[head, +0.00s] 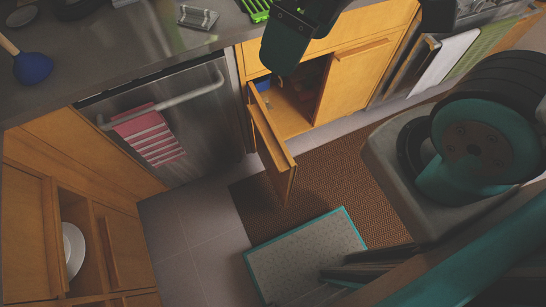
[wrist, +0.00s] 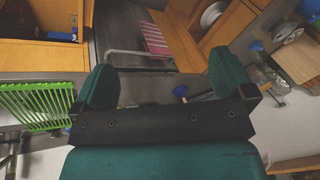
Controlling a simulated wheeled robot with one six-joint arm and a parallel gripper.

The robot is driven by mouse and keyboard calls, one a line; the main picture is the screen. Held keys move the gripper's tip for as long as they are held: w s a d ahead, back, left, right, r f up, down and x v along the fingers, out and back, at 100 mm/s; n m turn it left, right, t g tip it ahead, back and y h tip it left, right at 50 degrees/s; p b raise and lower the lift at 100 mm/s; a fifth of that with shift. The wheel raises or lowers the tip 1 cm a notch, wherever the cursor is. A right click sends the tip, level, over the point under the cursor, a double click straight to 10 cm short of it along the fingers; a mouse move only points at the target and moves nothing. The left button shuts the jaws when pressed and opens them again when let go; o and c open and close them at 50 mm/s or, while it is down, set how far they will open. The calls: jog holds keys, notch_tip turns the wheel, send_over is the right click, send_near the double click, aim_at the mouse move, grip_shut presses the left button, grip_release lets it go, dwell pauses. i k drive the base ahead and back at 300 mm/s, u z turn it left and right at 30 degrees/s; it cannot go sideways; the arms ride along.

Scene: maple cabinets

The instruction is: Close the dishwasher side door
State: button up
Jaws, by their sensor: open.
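The dishwasher (head: 200,110) is a steel front with a bar handle and a red striped towel, at the left of the head view. It also shows in the wrist view (wrist: 128,30). Beside it, the wooden cabinet door (head: 271,150) stands swung out over the floor, wide open. The cabinet interior (head: 290,106) behind it is exposed, and it shows at the upper left of the wrist view (wrist: 35,55). My gripper (head: 280,65) is above the open cabinet by the counter edge, apart from the door. In the wrist view its two green fingers (wrist: 162,76) are spread with nothing between them.
A second cabinet door (head: 350,78) right of the opening is shut. The counter (head: 110,45) holds a blue spoon (head: 32,67) and a green rack (head: 256,10). Floor tiles front-left are clear.

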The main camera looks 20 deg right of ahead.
aim_at(281, 167)
jog(key=k, duration=1.25)
jog(key=u, duration=0.45)
jog(key=i, duration=0.45)
jog(key=u, duration=0.1)
